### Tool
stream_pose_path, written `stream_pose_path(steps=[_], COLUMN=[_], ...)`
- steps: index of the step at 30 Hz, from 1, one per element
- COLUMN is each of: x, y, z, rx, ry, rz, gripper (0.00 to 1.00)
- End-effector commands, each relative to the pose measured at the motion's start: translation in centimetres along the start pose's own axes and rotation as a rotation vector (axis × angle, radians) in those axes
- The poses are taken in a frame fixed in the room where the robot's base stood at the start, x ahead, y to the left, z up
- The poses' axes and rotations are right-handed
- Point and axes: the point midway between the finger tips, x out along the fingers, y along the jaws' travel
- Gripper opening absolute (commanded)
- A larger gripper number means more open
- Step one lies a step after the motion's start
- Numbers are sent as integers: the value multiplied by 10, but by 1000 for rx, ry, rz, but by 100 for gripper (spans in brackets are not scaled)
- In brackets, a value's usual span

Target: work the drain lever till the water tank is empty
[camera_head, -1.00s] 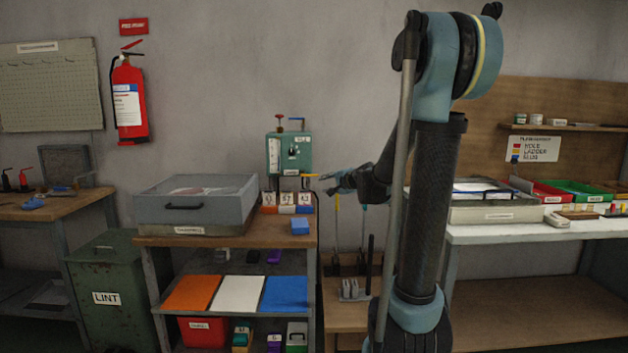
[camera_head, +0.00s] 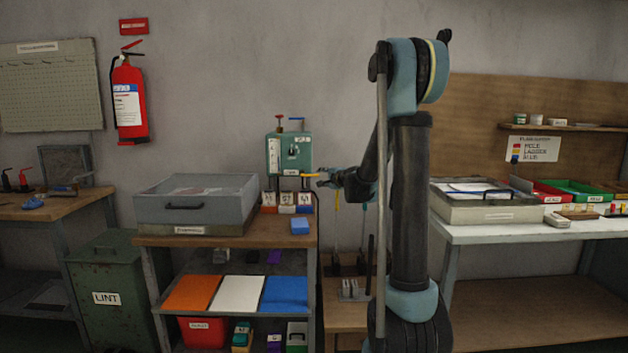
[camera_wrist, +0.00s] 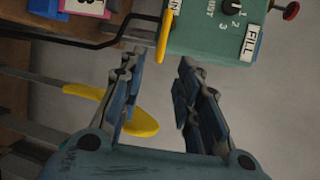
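The green water tank box (camera_head: 289,153) hangs on the wall with a pale level gauge (camera_head: 274,157) on its left side; I cannot read the level. Its yellow drain lever (camera_head: 309,175) sticks out to the right at the bottom of the box. In the wrist view the box (camera_wrist: 205,30) is at the top, and the yellow lever (camera_wrist: 165,38) points down toward the gap between my fingers. My gripper (camera_wrist: 157,62) is open and empty, its fingertips just short of the lever's end. In the head view my gripper (camera_head: 324,179) is right beside that end.
A red knob (camera_wrist: 291,11) and a dial (camera_wrist: 233,5) are on the box.

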Motion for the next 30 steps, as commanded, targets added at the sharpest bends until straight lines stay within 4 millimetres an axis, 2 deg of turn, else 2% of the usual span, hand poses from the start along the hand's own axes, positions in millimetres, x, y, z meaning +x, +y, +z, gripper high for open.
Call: stream_pose_path(steps=[18, 24, 30], x=[89, 105, 109], y=[0, 0, 0], z=[0, 0, 0], rx=[0, 0, 0], ry=[0, 0, 0], rz=[0, 0, 0], gripper=[31, 31, 31])
